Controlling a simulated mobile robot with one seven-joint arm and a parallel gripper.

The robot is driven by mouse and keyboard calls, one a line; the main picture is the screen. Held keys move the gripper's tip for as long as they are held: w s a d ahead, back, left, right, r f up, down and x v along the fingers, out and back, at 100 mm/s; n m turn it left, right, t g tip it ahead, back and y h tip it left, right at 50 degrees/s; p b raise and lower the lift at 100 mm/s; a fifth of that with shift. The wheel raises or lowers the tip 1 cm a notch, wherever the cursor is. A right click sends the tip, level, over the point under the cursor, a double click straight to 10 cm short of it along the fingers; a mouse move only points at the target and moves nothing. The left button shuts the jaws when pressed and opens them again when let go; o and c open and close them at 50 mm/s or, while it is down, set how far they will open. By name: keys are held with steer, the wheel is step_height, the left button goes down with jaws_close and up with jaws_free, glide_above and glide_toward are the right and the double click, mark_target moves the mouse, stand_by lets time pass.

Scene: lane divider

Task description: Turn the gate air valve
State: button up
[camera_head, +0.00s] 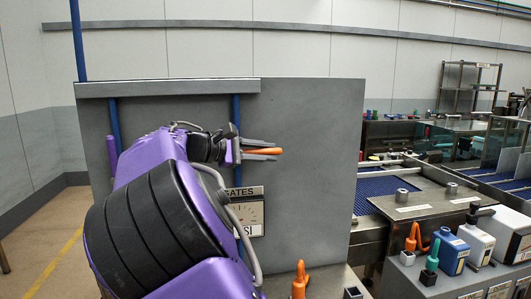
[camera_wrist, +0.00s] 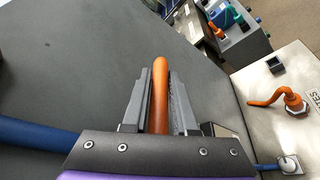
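A pressure gauge plate (camera_head: 248,212) marked GATES and PSI is just below my gripper. The grey panel (camera_head: 310,140) is bare to the right. An orange valve (camera_head: 299,281) stands on the counter below. Bottles (camera_head: 452,252) and a conveyor (camera_head: 383,187) are further right.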

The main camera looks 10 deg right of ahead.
jaws_close()
stand_by(1.1)
